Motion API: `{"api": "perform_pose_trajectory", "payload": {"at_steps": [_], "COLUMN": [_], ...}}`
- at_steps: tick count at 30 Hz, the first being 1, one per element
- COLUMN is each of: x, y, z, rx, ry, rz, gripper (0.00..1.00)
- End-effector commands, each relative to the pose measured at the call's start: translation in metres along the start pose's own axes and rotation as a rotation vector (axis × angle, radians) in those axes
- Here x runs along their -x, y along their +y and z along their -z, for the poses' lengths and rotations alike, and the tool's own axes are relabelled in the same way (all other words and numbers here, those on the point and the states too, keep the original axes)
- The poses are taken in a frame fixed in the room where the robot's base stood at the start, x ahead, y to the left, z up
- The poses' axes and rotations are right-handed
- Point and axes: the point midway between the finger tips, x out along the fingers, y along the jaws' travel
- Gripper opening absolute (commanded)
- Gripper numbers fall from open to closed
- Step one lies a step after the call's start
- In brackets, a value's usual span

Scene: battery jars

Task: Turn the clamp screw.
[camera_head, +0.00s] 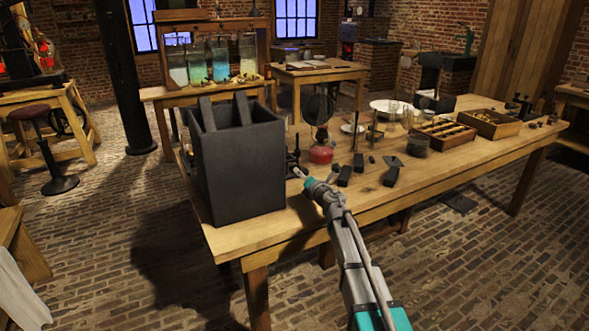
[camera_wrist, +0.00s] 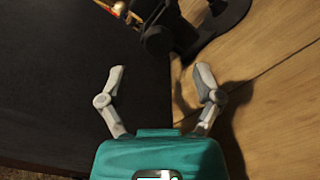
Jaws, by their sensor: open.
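My gripper (camera_wrist: 160,80) is open, with its two grey fingers spread wide and nothing between the tips. In the head view my gripper (camera_head: 301,174) is small, beside the right side of the tall dark box (camera_head: 241,165). A dark clamp-like fitting with a rounded knob (camera_wrist: 158,41) shows in the wrist view, just beyond the fingertips and apart from them. The knob may be the clamp screw; it is too dark to be sure. In the head view a small black fitting (camera_head: 292,156) stands between the box and my gripper, its details unclear.
The dark box wall (camera_wrist: 50,75) fills the left of the wrist view. A black base (camera_wrist: 225,16) lies at the top right. On the wooden table (camera_head: 330,214) stand a red burner (camera_head: 321,154), several dark blocks and wooden trays (camera_head: 490,124). The front table edge is mostly clear.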

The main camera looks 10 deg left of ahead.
Motion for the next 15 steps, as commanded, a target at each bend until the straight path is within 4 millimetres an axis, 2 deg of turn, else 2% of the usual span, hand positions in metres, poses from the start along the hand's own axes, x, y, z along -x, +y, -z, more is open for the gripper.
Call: {"api": "perform_pose_trajectory", "payload": {"at_steps": [1,6,15], "x": [-0.012,-0.037,-0.063], "y": [0.000,0.000,0.000], "z": [-0.001,0.000,0.000], "rx": [0.000,0.000,0.000], "ry": [0.001,0.001,0.000], "rz": [-0.001,-0.001,0.000], "gripper": [0.83,0.83,0.83]}}
